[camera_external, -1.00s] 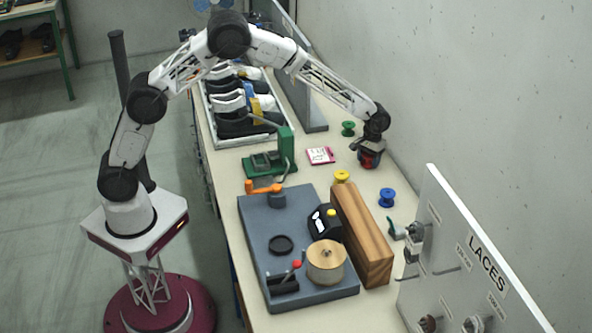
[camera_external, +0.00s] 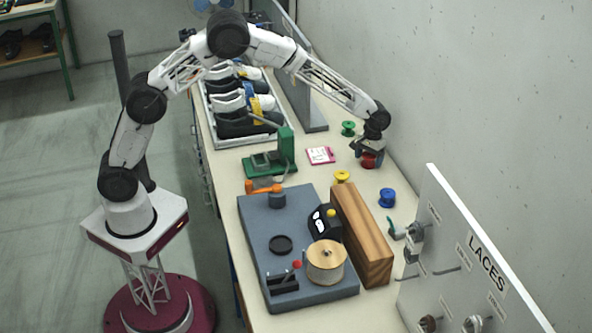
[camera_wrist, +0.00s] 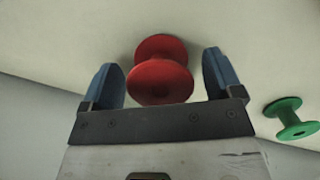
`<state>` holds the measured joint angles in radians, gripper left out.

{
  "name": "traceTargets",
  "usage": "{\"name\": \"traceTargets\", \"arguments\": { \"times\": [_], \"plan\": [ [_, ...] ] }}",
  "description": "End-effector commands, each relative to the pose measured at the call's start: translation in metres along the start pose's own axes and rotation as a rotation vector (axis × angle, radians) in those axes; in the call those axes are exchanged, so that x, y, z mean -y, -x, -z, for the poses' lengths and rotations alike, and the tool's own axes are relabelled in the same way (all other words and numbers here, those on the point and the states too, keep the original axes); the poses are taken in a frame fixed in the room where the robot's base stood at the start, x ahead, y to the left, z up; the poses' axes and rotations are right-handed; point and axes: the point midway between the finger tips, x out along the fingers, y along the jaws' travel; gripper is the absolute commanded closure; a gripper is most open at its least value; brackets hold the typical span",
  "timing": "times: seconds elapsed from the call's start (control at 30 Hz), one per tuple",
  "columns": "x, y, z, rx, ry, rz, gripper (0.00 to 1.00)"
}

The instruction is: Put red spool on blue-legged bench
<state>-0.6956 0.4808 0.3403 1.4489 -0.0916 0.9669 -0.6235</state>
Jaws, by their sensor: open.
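The red spool (camera_external: 369,161) stands on the long pale table top (camera_external: 312,176) near the wall. My gripper (camera_external: 366,152) is at the spool. In the wrist view the spool (camera_wrist: 160,70) lies between the two blue fingers of my open gripper (camera_wrist: 163,82), with a visible gap on each side. A small blue piece shows under the table's near left edge; whether it is a leg is unclear. No separate blue-legged bench is clearly visible.
A green spool (camera_external: 348,128), yellow spool (camera_external: 342,176) and blue spool (camera_external: 387,197) stand nearby. A wooden block (camera_external: 362,235), grey board (camera_external: 257,232), green press (camera_external: 286,150) and laces panel (camera_external: 468,262) occupy the nearer table. A pink-edged card (camera_external: 320,155) lies left of my gripper.

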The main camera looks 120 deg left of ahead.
Motion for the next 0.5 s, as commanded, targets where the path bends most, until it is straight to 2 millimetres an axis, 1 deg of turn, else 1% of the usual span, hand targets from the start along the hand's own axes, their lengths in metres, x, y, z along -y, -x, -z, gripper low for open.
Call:
{"name": "traceTargets", "arguments": {
  "times": [0.17,0.5],
  "plan": [
    [0.000,0.020,0.000,-0.001,0.000,-0.001,0.14],
    [0.000,0.074,0.001,-0.002,0.000,-0.001,0.14]
  ]
}}
